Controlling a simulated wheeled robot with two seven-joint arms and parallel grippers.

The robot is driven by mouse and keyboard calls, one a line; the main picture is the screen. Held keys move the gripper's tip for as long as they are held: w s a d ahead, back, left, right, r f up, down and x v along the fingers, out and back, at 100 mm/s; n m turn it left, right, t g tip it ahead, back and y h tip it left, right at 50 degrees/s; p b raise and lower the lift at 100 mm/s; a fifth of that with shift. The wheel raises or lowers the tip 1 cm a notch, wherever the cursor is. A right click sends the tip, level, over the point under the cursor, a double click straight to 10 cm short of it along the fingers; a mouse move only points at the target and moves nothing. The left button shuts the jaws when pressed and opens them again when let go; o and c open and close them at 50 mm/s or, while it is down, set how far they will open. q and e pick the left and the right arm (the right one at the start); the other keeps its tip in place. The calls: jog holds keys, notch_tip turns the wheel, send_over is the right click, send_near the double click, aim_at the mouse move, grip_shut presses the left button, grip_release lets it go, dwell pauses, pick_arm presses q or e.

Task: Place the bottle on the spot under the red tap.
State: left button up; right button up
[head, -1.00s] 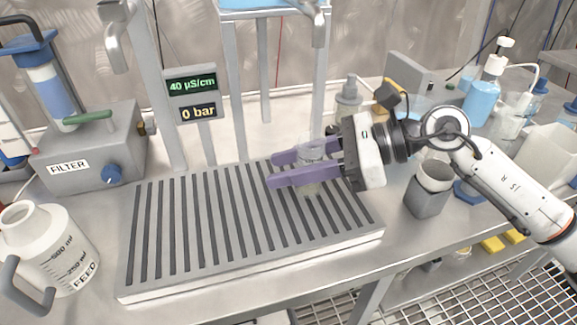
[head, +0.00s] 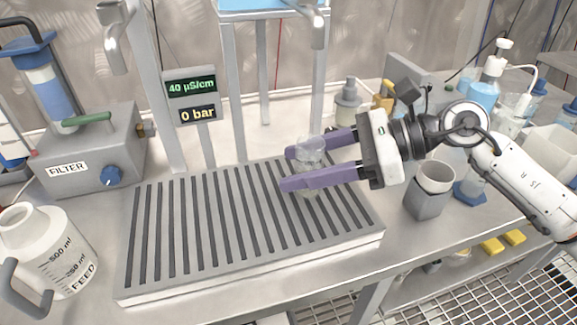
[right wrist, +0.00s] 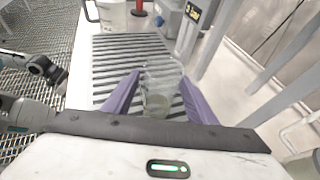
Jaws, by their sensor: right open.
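A clear, see-through bottle (head: 310,152) stands upright on the slatted grey drain rack (head: 190,240), near its back right part. My right gripper (head: 285,168) is open, with one purple finger on each side of the bottle. In the right wrist view the bottle (right wrist: 158,90) sits between the spread fingers, and a gap shows beside it. Two grey tap spouts, one at the left (head: 113,33) and one at the right (head: 316,15), hang above the back of the rack. I cannot make out a red tap.
A grey filter box (head: 95,150) and a white feed jug (head: 50,250) stand left of the rack. A display post (head: 193,98) stands behind it. A grey cup (head: 430,188) is to the right, below my right arm. The rack's left and middle are clear.

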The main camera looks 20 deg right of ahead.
jog(key=v, duration=0.4)
jog(key=shift+d, duration=0.1)
jog(key=shift+s+d+r, duration=0.15)
jog(key=shift+d+r, duration=0.05)
jog(key=shift+d, duration=0.1)
